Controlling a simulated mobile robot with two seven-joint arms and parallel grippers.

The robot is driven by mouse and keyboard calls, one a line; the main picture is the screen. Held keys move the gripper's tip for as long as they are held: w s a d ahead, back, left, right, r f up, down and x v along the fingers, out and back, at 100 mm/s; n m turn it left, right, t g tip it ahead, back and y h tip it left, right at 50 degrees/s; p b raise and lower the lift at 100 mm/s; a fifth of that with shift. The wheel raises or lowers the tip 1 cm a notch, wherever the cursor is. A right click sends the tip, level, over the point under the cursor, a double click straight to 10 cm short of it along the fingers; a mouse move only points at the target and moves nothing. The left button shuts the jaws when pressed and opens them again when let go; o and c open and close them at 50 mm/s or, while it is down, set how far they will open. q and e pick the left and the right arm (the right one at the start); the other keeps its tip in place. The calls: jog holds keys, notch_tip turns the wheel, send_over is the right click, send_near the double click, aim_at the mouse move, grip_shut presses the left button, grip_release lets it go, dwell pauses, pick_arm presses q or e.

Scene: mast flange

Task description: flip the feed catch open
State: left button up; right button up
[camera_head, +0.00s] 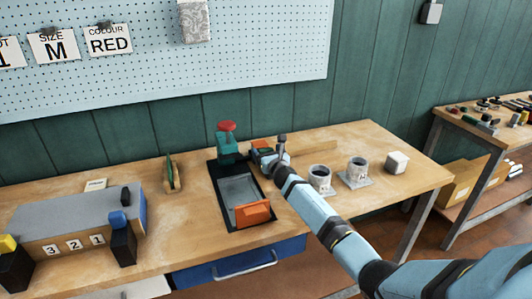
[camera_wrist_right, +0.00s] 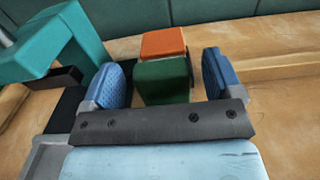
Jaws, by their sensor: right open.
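My right gripper (camera_head: 262,156) is at the back right corner of a black-framed tray (camera_head: 224,207), next to a teal stand (camera_head: 226,146) with a red knob on top. In the right wrist view the gripper (camera_wrist_right: 163,78) is open, with one blue finger on each side of a dark green block (camera_wrist_right: 162,84). An orange block (camera_wrist_right: 163,43) sits just beyond the green one; it also shows in the head view (camera_head: 261,145). Neither finger clearly touches the green block. No part is labelled, so I cannot tell which is the feed catch. My left gripper is out of view.
A larger orange block (camera_head: 252,213) sits at the tray's front. A grey box (camera_head: 70,215) with number cards is on the left. A blue drawer (camera_head: 237,262) is below.

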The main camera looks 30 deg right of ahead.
jog(key=shift+x, duration=0.8)
jog(key=shift+s, duration=0.1)
jog(key=c, duration=1.3)
jog(key=p+v, duration=0.1)
jog(key=v, duration=0.2)
jog(key=shift+s, duration=0.1)
jog(key=shift+a+f, duration=0.1)
jog(key=shift+f, duration=0.1)
jog(key=o, duration=1.3)
jog(key=shift+s+r, duration=0.1)
